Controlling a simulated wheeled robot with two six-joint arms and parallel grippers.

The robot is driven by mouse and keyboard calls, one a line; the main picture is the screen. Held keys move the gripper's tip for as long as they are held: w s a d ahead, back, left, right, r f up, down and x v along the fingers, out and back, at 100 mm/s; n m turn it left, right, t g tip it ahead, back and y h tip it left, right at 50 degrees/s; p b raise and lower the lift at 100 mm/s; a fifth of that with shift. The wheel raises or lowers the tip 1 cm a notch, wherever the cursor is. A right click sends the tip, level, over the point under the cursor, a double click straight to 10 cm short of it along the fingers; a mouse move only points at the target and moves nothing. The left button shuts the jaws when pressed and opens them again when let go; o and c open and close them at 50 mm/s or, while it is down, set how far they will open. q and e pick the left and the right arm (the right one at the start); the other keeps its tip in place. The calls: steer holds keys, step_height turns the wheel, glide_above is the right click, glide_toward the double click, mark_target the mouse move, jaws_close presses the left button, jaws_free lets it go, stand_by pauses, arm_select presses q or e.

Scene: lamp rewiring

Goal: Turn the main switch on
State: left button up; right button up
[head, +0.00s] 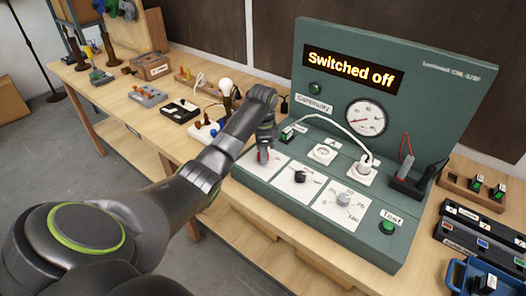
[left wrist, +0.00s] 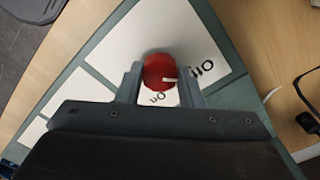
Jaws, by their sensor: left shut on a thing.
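The main switch is a red round knob (left wrist: 158,71) on a white plate marked Off and On. Its white mark points right, towards the Off label. The knob also shows at the left end of the green test panel in the head view (head: 263,157). My left gripper (head: 264,146) comes down on it from above, and in the left wrist view its two fingers (left wrist: 160,84) stand on either side of the knob, shut on it. The display (head: 350,69) reads "Switched off". My right gripper is out of view.
The green panel (head: 440,95) also carries a black knob (head: 300,177), a grey knob (head: 344,199), a gauge (head: 366,118), a white plug with a cable (head: 367,161) and a green Test button (head: 387,227). Parts and tools fill the wooden bench on both sides.

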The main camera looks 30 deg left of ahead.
arm_select(q)
steer(key=shift+r, duration=0.1)
steer(key=m+p, duration=0.3)
steer(key=shift+r, duration=0.15)
steer(key=m+p, duration=0.1)
steer(key=m, duration=0.2)
steer(key=shift+p, duration=0.35)
steer(key=m+p, duration=0.1)
steer(key=m, duration=0.1)
steer(key=shift+m, duration=0.4)
steer(key=m+p, duration=0.1)
steer(key=m, duration=0.3)
steer(key=shift+w+m, duration=0.1)
steer(key=shift+m, duration=0.2)
steer(key=shift+m+p, duration=0.45)
steer(key=shift+m, duration=1.75)
steer(key=o, duration=1)
steer(key=shift+f, duration=0.2)
steer(key=shift+c, duration=0.2)
